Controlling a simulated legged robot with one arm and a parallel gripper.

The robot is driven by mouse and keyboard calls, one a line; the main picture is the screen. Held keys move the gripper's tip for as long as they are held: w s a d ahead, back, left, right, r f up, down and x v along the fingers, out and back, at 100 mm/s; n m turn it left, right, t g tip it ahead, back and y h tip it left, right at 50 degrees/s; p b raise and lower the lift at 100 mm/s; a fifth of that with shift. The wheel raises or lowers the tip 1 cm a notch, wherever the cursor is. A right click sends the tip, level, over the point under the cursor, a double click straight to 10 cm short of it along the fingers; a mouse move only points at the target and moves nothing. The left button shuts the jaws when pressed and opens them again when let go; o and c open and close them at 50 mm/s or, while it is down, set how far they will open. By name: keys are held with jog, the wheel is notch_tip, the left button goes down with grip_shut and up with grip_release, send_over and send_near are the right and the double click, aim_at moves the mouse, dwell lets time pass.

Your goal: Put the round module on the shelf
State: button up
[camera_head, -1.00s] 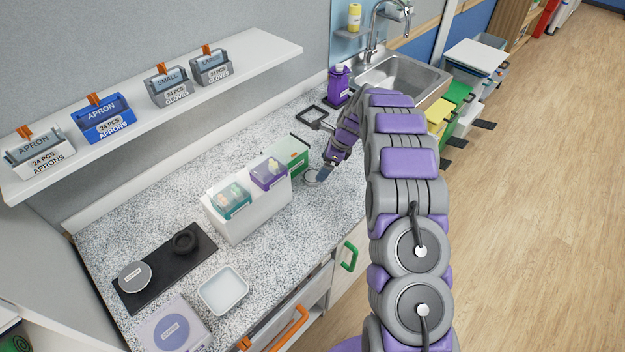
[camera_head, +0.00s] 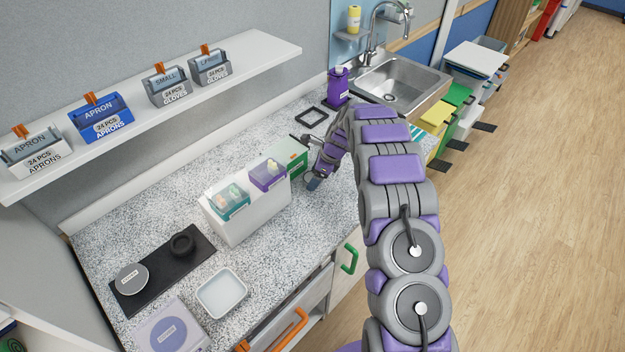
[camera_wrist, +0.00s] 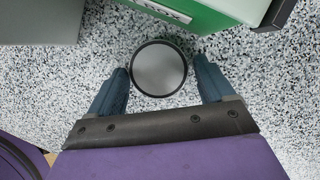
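A round grey disc with a black rim (camera_wrist: 159,69), which looks like the round module, lies on the speckled counter in the wrist view. My gripper (camera_wrist: 162,70) is open, with one blue finger on each side of the disc and a small gap showing at each side. In the head view my gripper (camera_head: 313,182) is low over the counter beside the green box and mostly hides the disc. The white shelf (camera_head: 150,110) runs along the wall at the upper left, holding apron and glove boxes.
A green box (camera_wrist: 190,12) stands just beyond the disc. A white bin (camera_head: 245,218) with teal and purple packs is left of my gripper. A black mat (camera_head: 150,283) holds another grey disc and a black ring. A purple bottle (camera_head: 338,88) stands near the sink (camera_head: 400,85).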

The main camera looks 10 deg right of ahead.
aim_at(309, 177)
jog(key=shift+s+f, duration=0.1)
jog(key=c, duration=0.9)
notch_tip(309, 177, up, 4)
jog(key=shift+f+p, duration=0.15)
jog(key=shift+p, duration=0.35)
jog(key=shift+s, duration=0.15)
jog(key=s, duration=0.5)
jog(key=s+r+p, duration=0.1)
jog(key=s, duration=0.4)
jog(key=s+d, duration=0.1)
jog(key=s, duration=0.4)
jog(key=shift+s+r, duration=0.25)
jog(key=shift+s, duration=0.05)
